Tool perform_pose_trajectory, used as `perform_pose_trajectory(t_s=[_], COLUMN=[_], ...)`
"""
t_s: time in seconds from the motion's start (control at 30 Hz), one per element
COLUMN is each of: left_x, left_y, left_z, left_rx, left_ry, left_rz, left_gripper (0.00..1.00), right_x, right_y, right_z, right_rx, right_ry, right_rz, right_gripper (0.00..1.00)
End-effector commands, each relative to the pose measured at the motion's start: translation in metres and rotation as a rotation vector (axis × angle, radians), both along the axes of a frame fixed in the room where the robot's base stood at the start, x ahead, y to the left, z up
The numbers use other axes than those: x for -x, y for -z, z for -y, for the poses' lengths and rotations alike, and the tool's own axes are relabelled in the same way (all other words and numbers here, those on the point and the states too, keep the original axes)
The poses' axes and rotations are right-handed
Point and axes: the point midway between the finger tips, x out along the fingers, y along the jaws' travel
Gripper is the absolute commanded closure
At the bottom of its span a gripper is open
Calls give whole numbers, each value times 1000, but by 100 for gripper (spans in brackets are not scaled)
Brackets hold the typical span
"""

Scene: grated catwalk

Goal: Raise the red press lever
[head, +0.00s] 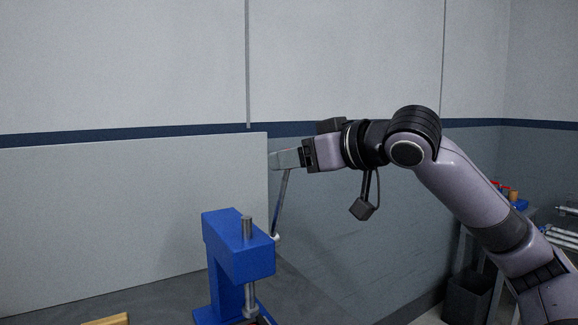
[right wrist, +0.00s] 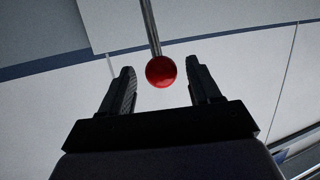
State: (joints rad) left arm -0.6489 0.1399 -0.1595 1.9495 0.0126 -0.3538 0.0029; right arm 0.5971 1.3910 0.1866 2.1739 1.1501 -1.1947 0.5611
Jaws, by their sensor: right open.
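The press (head: 239,246) is blue, with a steel ram, and stands on the bench in the lower middle of the head view. Its thin steel lever (head: 281,203) rises steeply from a pivot on the right side. My right gripper (head: 284,160) is at the lever's upper end, which it hides in the head view. In the right wrist view, the lever's red ball knob (right wrist: 161,72) sits between the two fingers of the open gripper, with gaps visible on both sides. The lever rod (right wrist: 150,27) runs up from the knob. My left gripper is out of view.
A large grey panel (head: 130,220) stands behind the press. A piece of wood (head: 107,320) shows at the bottom left edge. A dark bin (head: 467,297) and a side table with red-handled tools and metal rods (head: 562,235) are at the right.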

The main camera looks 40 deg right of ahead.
Motion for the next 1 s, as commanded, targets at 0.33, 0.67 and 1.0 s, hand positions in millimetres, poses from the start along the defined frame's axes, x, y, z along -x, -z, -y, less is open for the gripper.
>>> perform_pose_trajectory(t_s=[0.33,0.67,1.0], left_x=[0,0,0], left_y=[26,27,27], left_z=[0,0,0], left_rx=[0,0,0], left_ry=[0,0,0], left_rz=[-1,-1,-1], left_gripper=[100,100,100], right_x=[41,47,47], right_y=[-9,-12,-12], right_z=[1,2,2], right_rx=[0,1,1], right_ry=[1,1,1], right_rz=[3,0,1], right_gripper=[38,38,38])
